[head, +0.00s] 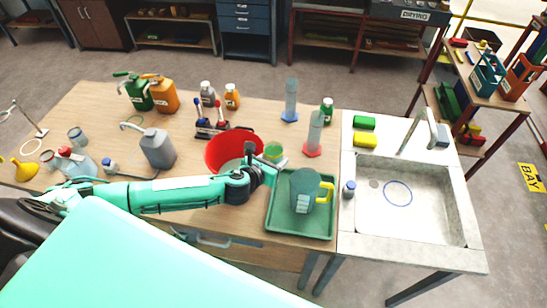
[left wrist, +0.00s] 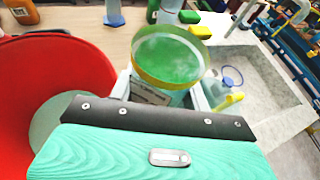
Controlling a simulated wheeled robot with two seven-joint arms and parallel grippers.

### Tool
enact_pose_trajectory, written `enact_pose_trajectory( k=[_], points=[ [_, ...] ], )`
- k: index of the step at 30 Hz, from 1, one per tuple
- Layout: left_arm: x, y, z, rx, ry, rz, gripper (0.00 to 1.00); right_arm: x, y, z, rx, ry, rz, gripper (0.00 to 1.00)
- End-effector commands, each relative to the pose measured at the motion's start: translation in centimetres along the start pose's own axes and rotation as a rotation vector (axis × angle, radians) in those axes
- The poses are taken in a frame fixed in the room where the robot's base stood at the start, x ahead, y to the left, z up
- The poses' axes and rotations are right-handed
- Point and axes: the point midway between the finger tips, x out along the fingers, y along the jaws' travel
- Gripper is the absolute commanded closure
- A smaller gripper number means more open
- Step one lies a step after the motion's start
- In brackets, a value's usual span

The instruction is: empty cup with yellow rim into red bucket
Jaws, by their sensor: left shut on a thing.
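The cup with the yellow rim (head: 273,152) holds something green and is beside the right edge of the red bucket (head: 225,142). My left gripper (head: 268,165) is shut on this cup. In the left wrist view the cup (left wrist: 168,62) shows its yellow rim and green contents, with my left gripper (left wrist: 163,92) around its near side. It looks roughly upright. The bucket (left wrist: 75,70) fills the left of that view, and its pale inside shows. My forearm covers part of the bucket's front in the head view. My right gripper is not in view.
A pitcher with a yellow handle (head: 302,188) stands on a green tray (head: 285,228) right of the bucket. A red-based cylinder (head: 314,135) stands behind the tray. A sink (head: 410,205) is at right. Bottles and a grey jug (head: 158,150) stand to the left.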

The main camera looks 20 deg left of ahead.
Motion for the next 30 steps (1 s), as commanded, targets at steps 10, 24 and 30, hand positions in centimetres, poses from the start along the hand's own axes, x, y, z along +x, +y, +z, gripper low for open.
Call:
enact_pose_trajectory(
  k=[10,24,30],
  points=[
    [-0.4,-0.1,1.0,0.000,-0.003,-0.001,0.77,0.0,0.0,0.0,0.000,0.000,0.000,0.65],
    [-1.1,-0.2,2.8,0.000,-0.001,0.000,0.77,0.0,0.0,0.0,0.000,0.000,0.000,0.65],
    [-1.6,-1.4,1.5,-0.010,-0.004,-0.002,0.77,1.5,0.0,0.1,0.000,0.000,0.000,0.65]
  ],
)
